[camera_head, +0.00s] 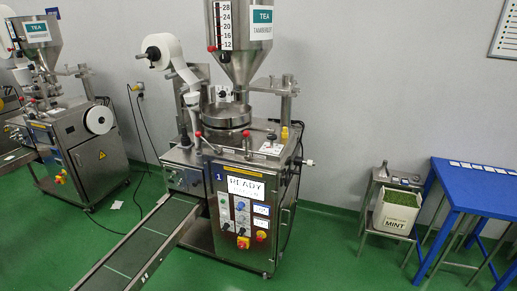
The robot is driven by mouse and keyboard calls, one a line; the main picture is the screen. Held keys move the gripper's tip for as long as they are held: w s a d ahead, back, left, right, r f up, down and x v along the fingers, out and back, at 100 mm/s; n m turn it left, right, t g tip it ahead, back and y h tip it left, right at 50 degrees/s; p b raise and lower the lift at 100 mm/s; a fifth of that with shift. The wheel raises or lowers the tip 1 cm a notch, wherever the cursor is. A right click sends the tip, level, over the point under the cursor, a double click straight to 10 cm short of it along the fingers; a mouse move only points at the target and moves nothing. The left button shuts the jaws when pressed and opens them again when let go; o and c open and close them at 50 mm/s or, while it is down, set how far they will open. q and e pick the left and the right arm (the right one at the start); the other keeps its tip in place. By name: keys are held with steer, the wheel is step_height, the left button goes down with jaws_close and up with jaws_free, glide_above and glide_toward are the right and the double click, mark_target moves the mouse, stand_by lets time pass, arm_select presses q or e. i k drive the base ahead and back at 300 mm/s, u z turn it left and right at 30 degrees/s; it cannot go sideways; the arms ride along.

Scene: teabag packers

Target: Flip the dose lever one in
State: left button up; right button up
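The teabag packing machine marked 1 (240,190) stands in the middle, with a steel hopper (240,40) labelled TEA above it. A red pointer (211,48) sits low on the hopper's number scale. Red-knobbed handles (198,134) show around the round dosing pan (226,114), and a black knob (271,137) is at its right. I cannot tell which of these is the dose lever. Neither of my grippers is in view.
A conveyor (140,248) runs from the machine to the lower left. A second packer (85,150) stands at the left. A MINT box (397,210) sits on a small stand beside a blue table (478,190) at the right. Green floor (335,250) is free between.

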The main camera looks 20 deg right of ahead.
mark_target(246, 134)
steer(key=k, duration=0.9)
steer(key=z, duration=0.5)
steer(key=i, duration=0.65)
steer(key=z, duration=0.75)
steer(key=i, duration=0.95)
steer(key=u, duration=0.5)
steer(key=i, duration=0.8)
steer(key=u, duration=1)
steer(key=i, duration=0.3)
steer(key=u, duration=0.3)
